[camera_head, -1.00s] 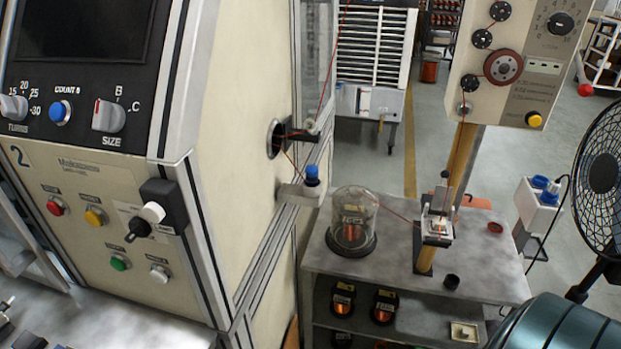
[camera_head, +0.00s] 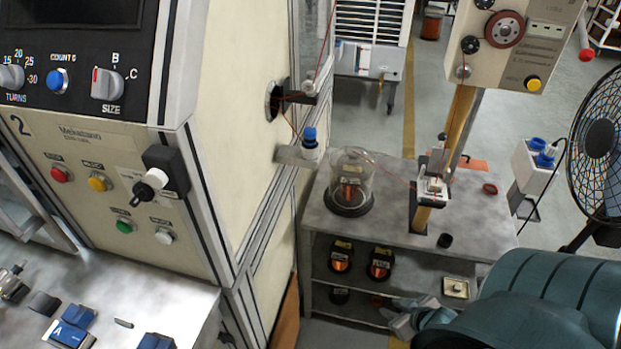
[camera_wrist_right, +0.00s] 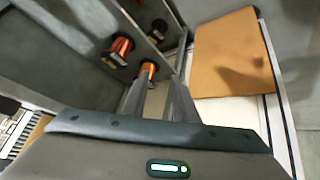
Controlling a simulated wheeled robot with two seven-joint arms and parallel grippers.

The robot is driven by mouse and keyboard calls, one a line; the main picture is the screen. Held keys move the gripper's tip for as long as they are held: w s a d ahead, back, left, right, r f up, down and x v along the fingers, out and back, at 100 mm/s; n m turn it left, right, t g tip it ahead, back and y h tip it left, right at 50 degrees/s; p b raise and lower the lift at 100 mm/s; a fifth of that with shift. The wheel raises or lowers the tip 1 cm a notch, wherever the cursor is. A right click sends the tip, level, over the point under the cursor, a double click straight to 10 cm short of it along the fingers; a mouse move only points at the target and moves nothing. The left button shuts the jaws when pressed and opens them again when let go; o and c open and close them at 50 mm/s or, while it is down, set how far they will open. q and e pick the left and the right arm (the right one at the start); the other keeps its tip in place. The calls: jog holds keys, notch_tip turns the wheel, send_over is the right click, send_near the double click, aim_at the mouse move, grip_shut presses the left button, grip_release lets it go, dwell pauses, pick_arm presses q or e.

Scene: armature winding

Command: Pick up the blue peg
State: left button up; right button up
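The blue peg (camera_head: 310,136) has a bright blue top. It stands upright in a pale bracket (camera_head: 298,155) on the side of the cream machine, in the middle of the head view. My right gripper (camera_head: 402,322) is low in the head view, below and to the right of the peg, near the shelf unit's lower part. The right wrist view shows its two fingers (camera_wrist_right: 158,98) apart with nothing held between them. The peg does not show in the right wrist view. My left gripper is in neither view.
The grey shelf unit (camera_head: 388,239) carries a glass dome (camera_head: 351,178) and a winding post (camera_head: 428,205). Copper spools (camera_head: 380,263) stand on its shelf. A red wire runs near the peg. A brown board (camera_wrist_right: 232,55) shows in the right wrist view. A black fan stands at right.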

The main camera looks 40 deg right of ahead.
jog(key=w+d+r+n+t+y, duration=0.1)
jog(key=w+r+t+y, duration=0.3)
jog(key=r, duration=1.2)
jog(key=w+r+n+t, duration=0.2)
jog(key=w+r, duration=0.4)
jog(key=r, duration=1.1)
jog(key=n+t+y, duration=0.3)
jog(key=y, duration=0.4)
send_near(310, 141)
jog(key=shift+s+d+r+p, duration=0.4)
jog(key=shift+s+d+r, duration=0.6)
jog(key=shift+s+d, duration=0.1)
jog(key=shift+a, duration=0.1)
jog(key=shift+h, duration=0.4)
jog(key=b+x, duration=0.4)
jog(key=x, duration=0.1)
jog(key=shift+w, duration=0.25)
jog(key=shift+w, duration=0.1)
jog(key=shift+w+a, duration=0.1)
